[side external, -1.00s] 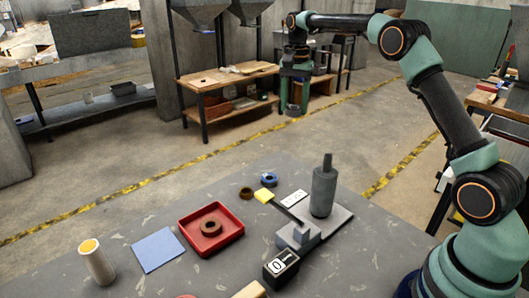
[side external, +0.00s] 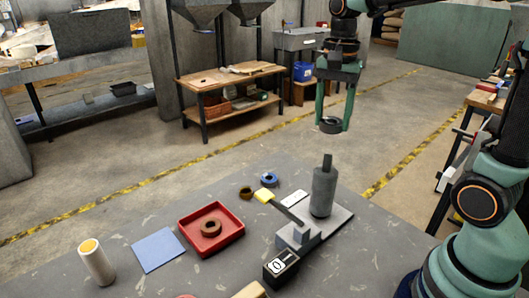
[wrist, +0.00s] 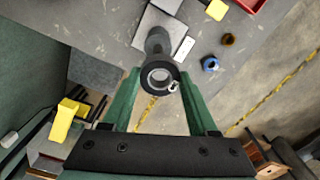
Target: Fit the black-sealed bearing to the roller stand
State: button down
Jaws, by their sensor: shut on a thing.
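My gripper (side external: 336,122) hangs in the air with its green fingers pointing down, above and beyond the table in the side view. It is shut on a dark ring, the black-sealed bearing (side external: 330,127), which also shows between the fingers in the wrist view (wrist: 160,79). The roller stand (side external: 323,192) is a grey upright cylinder with a narrower peg on top, on a flat grey base. In the wrist view the roller stand (wrist: 157,40) lies beyond the bearing, partly hidden by it. The bearing appears apart from the peg.
A yellow-tipped lever (side external: 264,195), black counter box (side external: 281,267) and white label (side external: 294,198) surround the stand. A blue ring (side external: 269,179) and brown ring (side external: 246,193) lie behind. A red tray (side external: 187,225) holds another brown ring.

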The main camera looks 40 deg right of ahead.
aim_at(329, 154)
jog(key=shift+s+f, duration=0.25)
jog(key=shift+s, duration=0.05)
jog(key=shift+f, duration=2.2)
jog(key=shift+f, duration=1.5)
jog(key=shift+c, duration=0.5)
grip_release()
notch_tip(329, 154, up, 12)
dwell(0.3)
